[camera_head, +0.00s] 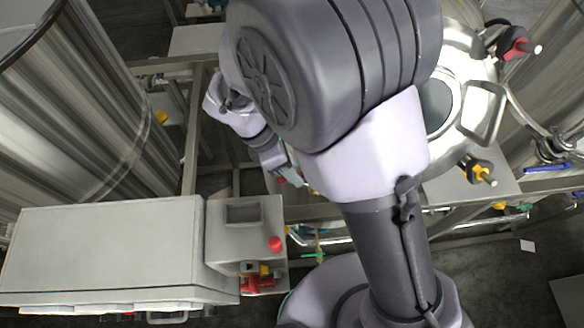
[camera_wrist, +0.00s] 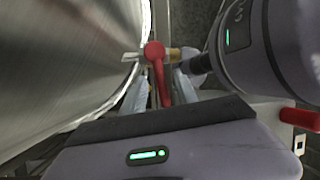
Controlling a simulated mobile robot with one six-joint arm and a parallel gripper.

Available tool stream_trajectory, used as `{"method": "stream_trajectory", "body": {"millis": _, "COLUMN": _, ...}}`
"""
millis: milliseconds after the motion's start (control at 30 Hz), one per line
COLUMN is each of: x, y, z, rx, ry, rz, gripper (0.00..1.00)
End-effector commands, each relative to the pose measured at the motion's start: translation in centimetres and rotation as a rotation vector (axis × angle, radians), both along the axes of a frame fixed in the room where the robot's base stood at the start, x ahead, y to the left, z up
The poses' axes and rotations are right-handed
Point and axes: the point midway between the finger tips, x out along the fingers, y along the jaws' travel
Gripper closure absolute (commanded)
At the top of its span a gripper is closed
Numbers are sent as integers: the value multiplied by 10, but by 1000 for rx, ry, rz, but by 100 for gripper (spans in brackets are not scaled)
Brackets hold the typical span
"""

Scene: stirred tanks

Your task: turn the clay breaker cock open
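A cock with a red lever handle (camera_wrist: 156,70) shows in the wrist view, on a brass and steel fitting beside a steel tank wall; I take it for the clay breaker cock, though no label shows. Its lever points down the picture. My gripper (camera_wrist: 160,93) is open, with one grey finger on each side of the lever. I cannot tell whether either finger touches it. In the head view my gripper (camera_head: 292,176) is small and partly hidden, pointing down beside the frame, and the cock cannot be made out clearly there.
A large steel tank (camera_head: 75,110) stands at left and a shiny lidded vessel (camera_head: 465,100) at right. A grey cabinet (camera_head: 105,250) with a control box (camera_head: 243,228) and red button (camera_head: 275,243) fills the lower left. Metal frame rails (camera_head: 192,130) run close to my gripper.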

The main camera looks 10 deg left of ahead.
Motion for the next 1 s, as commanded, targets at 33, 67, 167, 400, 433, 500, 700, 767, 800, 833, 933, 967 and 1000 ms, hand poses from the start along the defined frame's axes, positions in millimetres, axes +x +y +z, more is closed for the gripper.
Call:
{"method": "stream_trajectory", "body": {"millis": 33, "x": 0, "y": 0, "z": 0, "rx": 0, "ry": 0, "rz": 0, "gripper": 64}}
{"method": "stream_trajectory", "body": {"millis": 67, "x": 0, "y": 0, "z": 0, "rx": 0, "ry": 0, "rz": 0, "gripper": 64}}
{"method": "stream_trajectory", "body": {"millis": 167, "x": 0, "y": 0, "z": 0, "rx": 0, "ry": 0, "rz": 0, "gripper": 68}}
{"method": "stream_trajectory", "body": {"millis": 400, "x": 0, "y": 0, "z": 1, "rx": 0, "ry": -1, "rz": 0, "gripper": 100}}
{"method": "stream_trajectory", "body": {"millis": 433, "x": 0, "y": 0, "z": 1, "rx": 0, "ry": -1, "rz": 0, "gripper": 100}}
{"method": "stream_trajectory", "body": {"millis": 500, "x": 0, "y": 0, "z": 1, "rx": 0, "ry": -1, "rz": 0, "gripper": 100}}
{"method": "stream_trajectory", "body": {"millis": 700, "x": 0, "y": 0, "z": 1, "rx": 0, "ry": -1, "rz": 0, "gripper": 100}}
{"method": "stream_trajectory", "body": {"millis": 767, "x": 0, "y": 0, "z": 1, "rx": 0, "ry": -1, "rz": 0, "gripper": 100}}
{"method": "stream_trajectory", "body": {"millis": 800, "x": 0, "y": 0, "z": 1, "rx": 0, "ry": -1, "rz": 0, "gripper": 100}}
{"method": "stream_trajectory", "body": {"millis": 833, "x": 0, "y": 0, "z": 1, "rx": 0, "ry": -1, "rz": 0, "gripper": 100}}
{"method": "stream_trajectory", "body": {"millis": 933, "x": 0, "y": 0, "z": 1, "rx": 0, "ry": 0, "rz": 0, "gripper": 100}}
{"method": "stream_trajectory", "body": {"millis": 967, "x": 0, "y": 0, "z": 1, "rx": 0, "ry": 0, "rz": 0, "gripper": 100}}
{"method": "stream_trajectory", "body": {"millis": 1000, "x": 0, "y": 0, "z": 1, "rx": 0, "ry": 0, "rz": 0, "gripper": 100}}
